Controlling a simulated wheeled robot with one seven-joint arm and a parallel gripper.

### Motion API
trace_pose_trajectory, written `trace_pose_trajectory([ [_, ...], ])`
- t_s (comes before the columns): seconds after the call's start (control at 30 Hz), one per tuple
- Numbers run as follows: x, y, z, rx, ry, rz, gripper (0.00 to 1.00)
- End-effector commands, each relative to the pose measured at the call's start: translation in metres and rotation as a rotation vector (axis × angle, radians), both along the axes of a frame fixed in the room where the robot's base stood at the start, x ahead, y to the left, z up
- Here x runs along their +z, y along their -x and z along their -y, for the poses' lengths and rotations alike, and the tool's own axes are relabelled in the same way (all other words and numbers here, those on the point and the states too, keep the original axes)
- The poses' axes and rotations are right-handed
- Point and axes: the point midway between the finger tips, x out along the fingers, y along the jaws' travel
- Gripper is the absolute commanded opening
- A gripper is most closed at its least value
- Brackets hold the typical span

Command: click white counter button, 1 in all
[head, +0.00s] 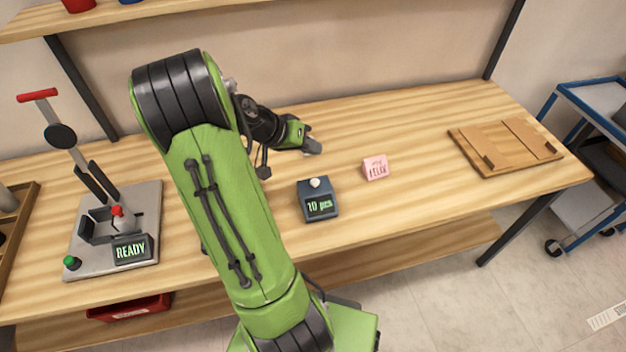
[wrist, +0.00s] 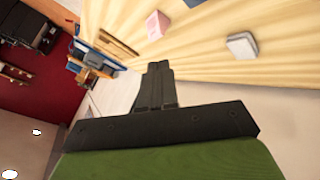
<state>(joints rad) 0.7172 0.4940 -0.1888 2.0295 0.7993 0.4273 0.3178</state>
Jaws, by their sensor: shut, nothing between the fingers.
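The counter (head: 318,203) is a small dark blue box on the wooden table, with a round white button (head: 315,183) on top and a green "10 pcs" display facing front. My gripper (head: 304,137) is behind the counter, apart from it, above the back part of the table. In the wrist view my gripper (wrist: 157,78) has its two dark fingers together and empty. A dark piece at the top edge of the wrist view may be the counter; its button does not show there.
A pink note block (head: 375,167) stands right of the counter, also in the wrist view (wrist: 157,25). A small grey-white block (wrist: 242,45) lies on the table. The front right table is clear.

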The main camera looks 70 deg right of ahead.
Motion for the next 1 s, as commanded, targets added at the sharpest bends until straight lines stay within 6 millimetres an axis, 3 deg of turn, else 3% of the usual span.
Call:
trace_pose_trajectory([
  [0.17, -0.01, 0.0, 0.0, 0.0, -0.001, 0.0, 0.0],
  [0.7, -0.086, 0.0, 0.0, 0.0, -0.001, 0.0, 0.0],
  [1.0, -0.088, 0.0, 0.0, 0.001, -0.001, 0.0, 0.0],
])
